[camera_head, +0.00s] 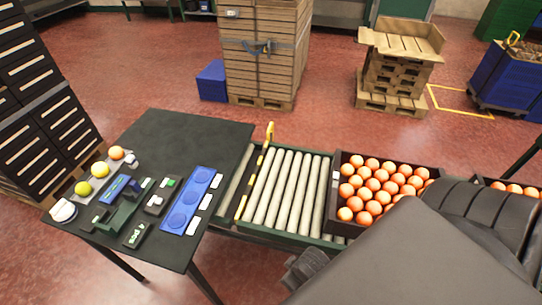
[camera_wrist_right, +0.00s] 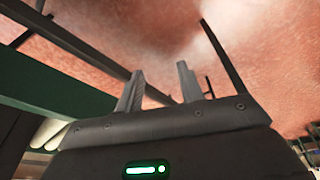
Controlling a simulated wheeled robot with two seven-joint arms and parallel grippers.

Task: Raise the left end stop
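A yellow-and-black striped bar (camera_head: 254,184), which looks like the left end stop, lies across the left part of the roller conveyor (camera_head: 290,190). A yellow upright handle (camera_head: 270,131) stands at its far end. Whether the bar sits above or level with the rollers is hard to tell. My right gripper (camera_wrist_right: 158,88) shows in the right wrist view with its two fingers apart and nothing between them. It points at the red floor, beside a green rail (camera_wrist_right: 50,85). My left gripper is not in view.
A black table (camera_head: 190,130) to the left holds fruit, a blue tray (camera_head: 190,200) and small devices. My right arm fills the lower right.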

